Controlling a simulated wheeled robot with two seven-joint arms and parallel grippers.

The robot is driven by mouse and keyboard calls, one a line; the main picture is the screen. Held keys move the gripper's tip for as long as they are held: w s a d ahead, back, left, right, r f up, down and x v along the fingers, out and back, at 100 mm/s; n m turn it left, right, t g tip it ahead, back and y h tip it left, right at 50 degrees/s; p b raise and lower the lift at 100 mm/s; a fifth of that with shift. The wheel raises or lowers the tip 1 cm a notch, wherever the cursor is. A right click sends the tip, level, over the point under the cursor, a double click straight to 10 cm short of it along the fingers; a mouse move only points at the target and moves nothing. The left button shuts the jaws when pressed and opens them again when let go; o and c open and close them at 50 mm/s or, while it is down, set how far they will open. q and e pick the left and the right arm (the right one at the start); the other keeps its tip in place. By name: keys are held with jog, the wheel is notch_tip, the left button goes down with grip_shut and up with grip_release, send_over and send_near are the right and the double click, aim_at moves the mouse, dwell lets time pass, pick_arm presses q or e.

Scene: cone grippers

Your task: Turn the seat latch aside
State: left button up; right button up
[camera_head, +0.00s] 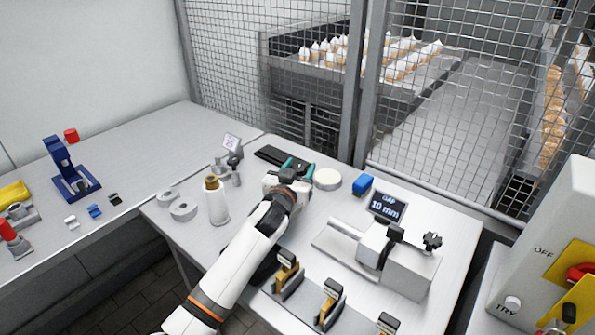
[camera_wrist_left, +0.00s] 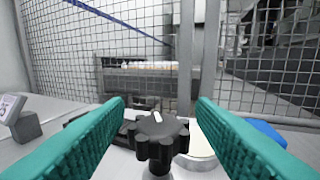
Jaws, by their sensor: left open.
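My left gripper (camera_head: 296,168) reaches over the middle table with its two teal fingers apart. In the left wrist view the open fingers (camera_wrist_left: 160,112) stand on either side of a black lobed knob (camera_wrist_left: 157,142) with a white mark on top. The knob shows between them with a gap on each side. I cannot tell for sure whether this knob is the seat latch. In the head view my gripper hides most of that spot. My right gripper is not in view.
A grey fixture (camera_head: 395,262) stands at right. Wire mesh (camera_head: 430,130) closes the back.

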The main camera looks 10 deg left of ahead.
pick_arm(q)
jog(key=s+a, duration=0.1)
jog(key=s, duration=1.1)
jog(key=shift+a, duration=0.2)
